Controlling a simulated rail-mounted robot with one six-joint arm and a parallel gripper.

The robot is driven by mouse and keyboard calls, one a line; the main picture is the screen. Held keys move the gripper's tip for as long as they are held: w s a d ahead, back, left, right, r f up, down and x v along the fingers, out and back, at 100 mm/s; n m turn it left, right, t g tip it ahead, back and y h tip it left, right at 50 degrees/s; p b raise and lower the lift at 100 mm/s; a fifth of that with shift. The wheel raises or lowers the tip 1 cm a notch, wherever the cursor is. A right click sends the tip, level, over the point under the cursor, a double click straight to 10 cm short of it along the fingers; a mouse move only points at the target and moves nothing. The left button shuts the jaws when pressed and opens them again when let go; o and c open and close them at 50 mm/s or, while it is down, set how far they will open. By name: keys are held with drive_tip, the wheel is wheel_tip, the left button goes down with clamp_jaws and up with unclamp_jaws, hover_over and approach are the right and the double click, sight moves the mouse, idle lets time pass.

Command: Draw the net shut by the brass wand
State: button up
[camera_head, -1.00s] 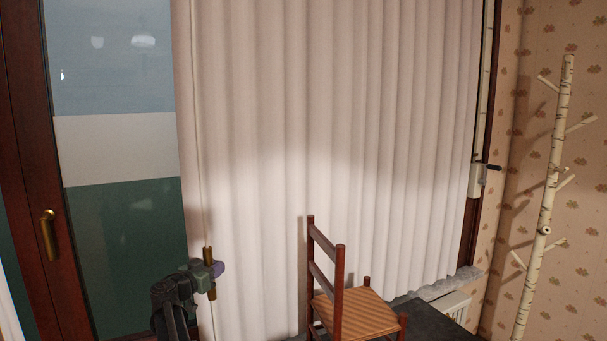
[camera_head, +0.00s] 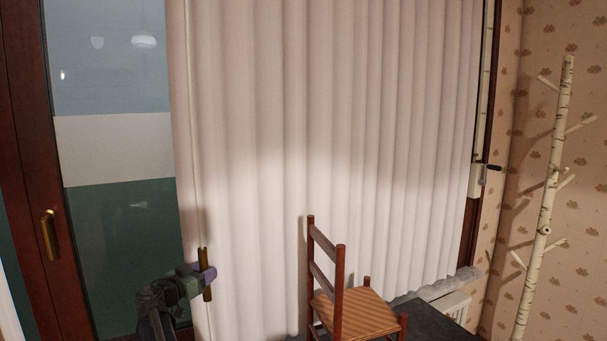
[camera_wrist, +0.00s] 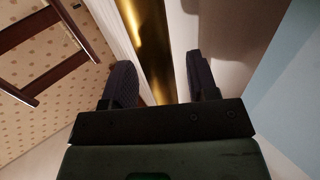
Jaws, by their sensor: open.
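The net (camera_head: 290,150) is a pale pleated curtain. It hangs over the middle and right of the window, and its left edge stands beside a bare strip of glass. The brass wand (camera_head: 206,287) hangs upright near that left edge, low in the head view. My gripper (camera_head: 205,274) is at the wand. In the wrist view the brass wand (camera_wrist: 150,45) runs between the two fingers of my gripper (camera_wrist: 160,82). The fingers stand apart, with a visible gap on the right side of the wand.
A bare glass pane (camera_head: 120,150) and a dark wooden frame with a brass handle (camera_head: 48,235) are at left. A wooden chair with a striped seat (camera_head: 355,312) stands before the net. A birch coat stand (camera_head: 547,205) is at right.

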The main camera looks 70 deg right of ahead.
drive_tip(key=v, duration=0.4)
drive_tip(key=shift+a, duration=0.25)
drive_tip(key=s+a, duration=0.6)
drive_tip(key=a, duration=0.1)
drive_tip(key=shift+s+a, duration=0.2)
drive_tip(key=shift+s, duration=0.1)
idle(0.3)
